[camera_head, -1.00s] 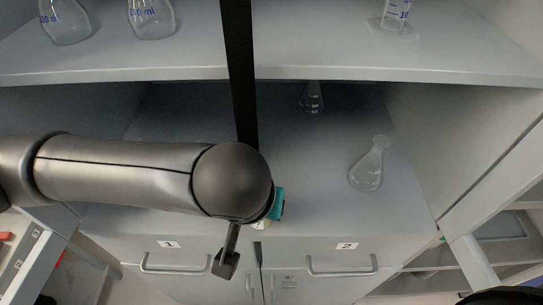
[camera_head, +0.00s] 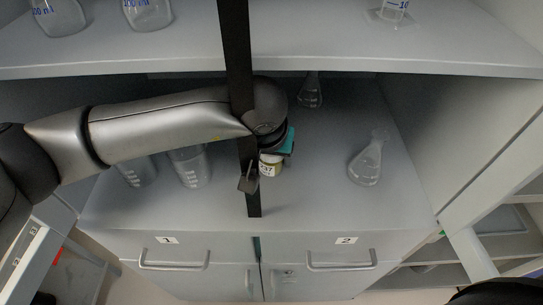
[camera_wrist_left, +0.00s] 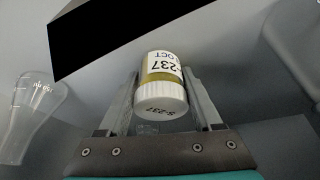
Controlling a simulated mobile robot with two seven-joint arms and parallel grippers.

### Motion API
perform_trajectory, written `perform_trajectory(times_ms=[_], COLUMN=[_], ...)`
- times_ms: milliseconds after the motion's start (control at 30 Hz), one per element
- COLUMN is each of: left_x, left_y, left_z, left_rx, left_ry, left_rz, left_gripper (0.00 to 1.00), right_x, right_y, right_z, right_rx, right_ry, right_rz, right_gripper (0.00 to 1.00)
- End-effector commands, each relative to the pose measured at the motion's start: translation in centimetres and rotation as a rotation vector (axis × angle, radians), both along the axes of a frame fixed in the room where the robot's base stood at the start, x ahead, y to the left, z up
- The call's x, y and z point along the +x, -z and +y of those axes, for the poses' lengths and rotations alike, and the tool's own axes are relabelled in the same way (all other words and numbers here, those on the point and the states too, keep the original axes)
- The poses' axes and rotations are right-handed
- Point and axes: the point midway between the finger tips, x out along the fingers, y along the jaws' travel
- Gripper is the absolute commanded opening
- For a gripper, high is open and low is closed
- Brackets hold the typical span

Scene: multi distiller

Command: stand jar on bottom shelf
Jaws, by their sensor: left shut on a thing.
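My left gripper (camera_head: 272,154) is shut on a small jar (camera_head: 270,168) with a white cap and a label reading 237. The jar also shows in the left wrist view (camera_wrist_left: 163,85), between the two fingers, with its cap towards the camera. The gripper and jar are over the bottom shelf (camera_head: 310,205), just right of a dark vertical post. I cannot tell whether the jar's base touches the shelf. My right gripper is not in view.
The dark post (camera_head: 237,60) stands close left of the jar. Two beakers (camera_head: 192,170) (camera_head: 137,172) stand left, partly behind my arm. A flask (camera_head: 366,163) stands right and another (camera_head: 310,92) at the back. The upper shelf (camera_head: 330,58) overhangs. The shelf's front right is clear.

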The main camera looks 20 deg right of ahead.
Motion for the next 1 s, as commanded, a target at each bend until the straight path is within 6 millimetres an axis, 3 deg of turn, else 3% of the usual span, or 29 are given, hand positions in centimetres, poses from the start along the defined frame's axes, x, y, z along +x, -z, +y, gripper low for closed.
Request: perform_trajectory(times_ms=[467,500,733,1000], left_x=[0.08,0.05,0.05,0.04], left_y=[0.5,0.49,0.44,0.41], left_z=[0.01,0.02,0.02,0.01], left_rx=[-0.002,-0.002,-0.002,-0.002], left_ry=[-0.001,-0.001,-0.001,-0.001], left_rz=[-0.003,-0.002,-0.002,-0.002], left_gripper=[0.07,0.68,0.94,0.96], right_x=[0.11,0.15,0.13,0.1], right_y=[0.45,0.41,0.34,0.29], right_z=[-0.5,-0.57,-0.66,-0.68], right_rx=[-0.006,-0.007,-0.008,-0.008], right_ry=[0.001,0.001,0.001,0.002], right_rz=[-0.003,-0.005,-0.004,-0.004], right_gripper=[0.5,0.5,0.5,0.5])
